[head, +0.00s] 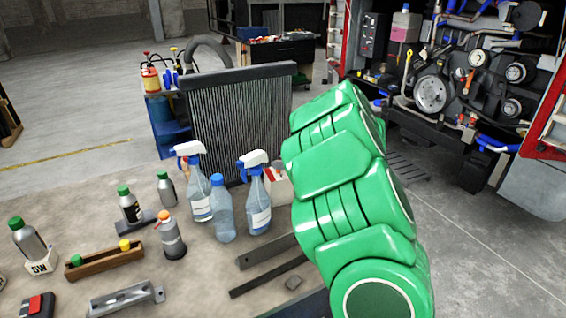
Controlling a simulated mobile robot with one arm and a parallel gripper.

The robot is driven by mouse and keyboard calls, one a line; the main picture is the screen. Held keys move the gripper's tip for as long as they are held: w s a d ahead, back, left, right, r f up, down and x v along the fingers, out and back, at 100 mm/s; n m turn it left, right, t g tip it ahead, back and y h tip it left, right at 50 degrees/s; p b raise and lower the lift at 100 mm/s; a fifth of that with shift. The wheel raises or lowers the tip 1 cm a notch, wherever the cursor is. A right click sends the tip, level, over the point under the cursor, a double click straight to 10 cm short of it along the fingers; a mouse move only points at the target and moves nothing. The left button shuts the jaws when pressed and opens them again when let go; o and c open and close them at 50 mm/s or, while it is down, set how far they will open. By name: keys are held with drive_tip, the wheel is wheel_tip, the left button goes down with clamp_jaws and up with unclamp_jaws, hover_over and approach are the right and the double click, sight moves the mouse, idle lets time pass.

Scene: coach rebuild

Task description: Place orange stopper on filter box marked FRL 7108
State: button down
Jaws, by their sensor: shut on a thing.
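My green arm rises through the right half of the head view, and my gripper is not visible. A grey bottle (173,240) with an orange top (164,216) stands on the workbench left of the spray bottles. I cannot tell whether that top is the task's orange stopper. A white box with red on it (281,188) stands behind the right spray bottle, partly hidden by my arm. No FRL 7108 marking can be read, so I cannot tell whether it is the filter box.
Two spray bottles (199,190) and a blue bottle (223,215) stand mid-bench before a tall radiator (240,115). A wooden tray (105,261), green-capped bottles (131,207) and metal brackets (125,299) are at left. An open engine bay (450,80) is at right.

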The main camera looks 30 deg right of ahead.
drive_tip(key=c, duration=0.9)
unclamp_jaws()
drive_tip(key=shift+f, duration=0.1)
drive_tip(key=shift+r, duration=0.2)
drive_tip(key=shift+v, duration=6)
